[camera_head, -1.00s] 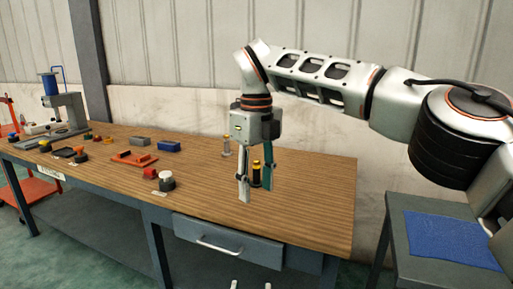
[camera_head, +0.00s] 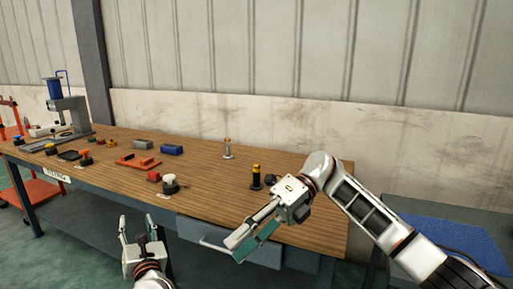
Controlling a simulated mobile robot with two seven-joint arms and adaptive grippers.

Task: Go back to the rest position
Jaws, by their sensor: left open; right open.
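My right gripper (camera_head: 236,250) is open and empty. It hangs over the front edge of the table, near the drawer, with its fingers pointing down and to the left. My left gripper (camera_head: 138,226) is open and empty at the bottom left, in front of the table, with its fingers pointing up. A black and yellow cylinder (camera_head: 256,178) stands upright on the table, behind and apart from my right gripper. A small dark part (camera_head: 270,180) sits next to it.
The wooden table (camera_head: 215,190) holds a metal pin (camera_head: 228,150), a blue block (camera_head: 172,149), a red fixture (camera_head: 139,162) and a black and white knob part (camera_head: 170,184). A press (camera_head: 70,108) stands at the far left. A blue mat (camera_head: 450,238) lies on a side table at right.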

